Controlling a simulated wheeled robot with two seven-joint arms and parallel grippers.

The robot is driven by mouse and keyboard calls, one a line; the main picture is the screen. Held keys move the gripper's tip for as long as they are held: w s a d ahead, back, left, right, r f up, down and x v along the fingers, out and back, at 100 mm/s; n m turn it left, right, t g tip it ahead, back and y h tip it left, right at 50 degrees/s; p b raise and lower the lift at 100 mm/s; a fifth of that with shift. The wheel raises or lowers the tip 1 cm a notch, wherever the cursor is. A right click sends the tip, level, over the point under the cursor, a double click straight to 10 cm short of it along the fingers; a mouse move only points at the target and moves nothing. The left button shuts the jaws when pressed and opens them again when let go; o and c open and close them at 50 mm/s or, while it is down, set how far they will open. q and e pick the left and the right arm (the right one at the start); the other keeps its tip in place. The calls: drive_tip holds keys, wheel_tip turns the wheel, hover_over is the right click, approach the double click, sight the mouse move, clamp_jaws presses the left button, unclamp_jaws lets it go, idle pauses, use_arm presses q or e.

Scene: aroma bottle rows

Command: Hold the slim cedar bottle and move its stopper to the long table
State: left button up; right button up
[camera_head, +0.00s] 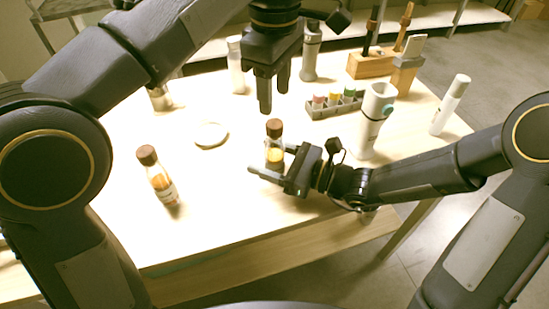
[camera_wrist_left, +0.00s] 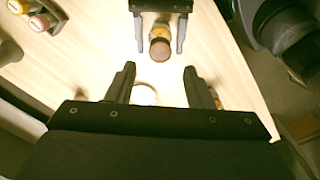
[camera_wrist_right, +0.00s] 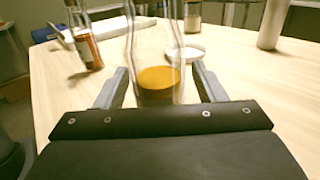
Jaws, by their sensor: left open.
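A slim clear bottle with amber liquid and a brown stopper (camera_head: 274,128) stands upright on the light wooden table (camera_head: 240,215). My right gripper (camera_head: 270,160) is around its lower body. In the right wrist view the bottle (camera_wrist_right: 158,82) stands between the open fingers, with its top out of frame. The left wrist view shows gaps between the bottle's sides and those fingers. The stopper (camera_wrist_left: 160,49) is in place there, seen from above. My left gripper (camera_head: 273,95) points down above the bottle, open and empty. I cannot read the bottle's label.
A second amber bottle (camera_head: 158,178) with a brown stopper stands at the left. A white round dish (camera_head: 211,135) lies behind. A rack of coloured vials (camera_head: 334,102), a white device (camera_head: 372,122) and a white bottle (camera_head: 451,104) stand right. The front table area is clear.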

sight(274, 123)
clamp_jaws()
use_arm(q)
drive_tip(key=shift+o, duration=1)
drive_tip(key=m, duration=0.2)
drive_tip(key=r+m, duration=0.1)
drive_tip(key=m, duration=0.2)
drive_tip(key=shift+s+a+r, duration=0.15)
wheel_tip(274, 123, down, 8)
drive_tip(key=m, duration=0.8)
drive_tip(key=m+t+h, duration=0.1)
drive_tip(key=m, duration=0.8)
